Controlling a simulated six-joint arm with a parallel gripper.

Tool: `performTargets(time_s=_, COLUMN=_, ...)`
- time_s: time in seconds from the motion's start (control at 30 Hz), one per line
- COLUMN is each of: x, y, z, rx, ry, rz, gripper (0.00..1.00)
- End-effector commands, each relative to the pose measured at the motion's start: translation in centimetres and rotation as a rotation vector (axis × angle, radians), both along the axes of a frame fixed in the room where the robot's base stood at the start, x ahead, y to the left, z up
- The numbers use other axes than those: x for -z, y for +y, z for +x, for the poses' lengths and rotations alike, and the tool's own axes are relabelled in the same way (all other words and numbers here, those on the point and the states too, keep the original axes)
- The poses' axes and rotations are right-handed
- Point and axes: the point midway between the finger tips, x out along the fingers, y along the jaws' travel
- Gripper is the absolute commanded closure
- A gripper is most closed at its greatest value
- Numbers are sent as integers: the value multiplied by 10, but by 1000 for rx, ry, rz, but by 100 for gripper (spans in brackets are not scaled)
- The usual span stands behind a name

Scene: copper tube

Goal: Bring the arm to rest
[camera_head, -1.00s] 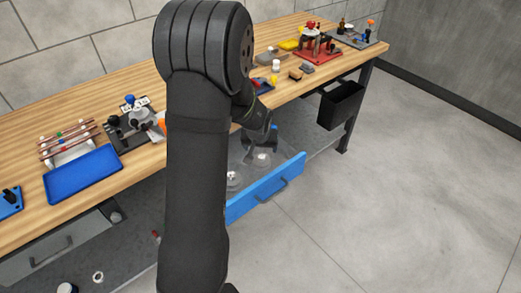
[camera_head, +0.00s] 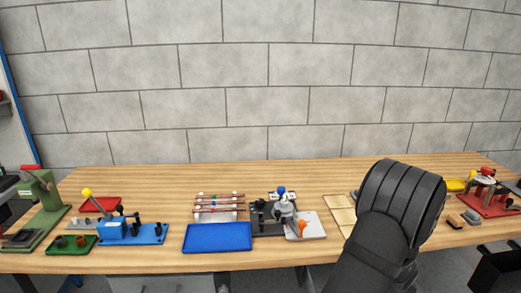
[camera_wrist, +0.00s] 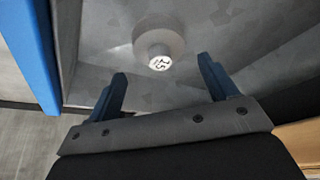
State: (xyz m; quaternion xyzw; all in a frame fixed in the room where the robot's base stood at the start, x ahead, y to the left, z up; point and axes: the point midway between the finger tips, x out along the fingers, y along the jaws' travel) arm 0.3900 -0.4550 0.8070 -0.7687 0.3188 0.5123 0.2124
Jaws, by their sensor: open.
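My gripper (camera_wrist: 162,85) shows in the wrist view with its two blue fingers spread apart and nothing between them. Beyond the fingertips a pale round piece with a white marked top (camera_wrist: 160,63) sits on the grey floor of a drawer (camera_wrist: 240,40). The drawer's blue front (camera_wrist: 32,50) is at the left of the wrist view. In the head view my arm rises at the lower right, and the gripper is out of sight.
The wooden bench (camera_head: 150,190) runs along a block wall. A black bin (camera_head: 490,270) hangs at the right.

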Motion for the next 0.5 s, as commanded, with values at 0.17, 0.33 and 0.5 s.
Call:
performTargets(time_s=0.17, x=26, y=-7, z=7, rx=0, ry=2, rz=2, gripper=21)
performTargets(time_s=0.33, x=43, y=-12, z=12, rx=-1, ry=2, rz=2, gripper=21)
performTargets(time_s=0.5, x=53, y=-15, z=15, rx=0, ry=1, rz=1, gripper=21)
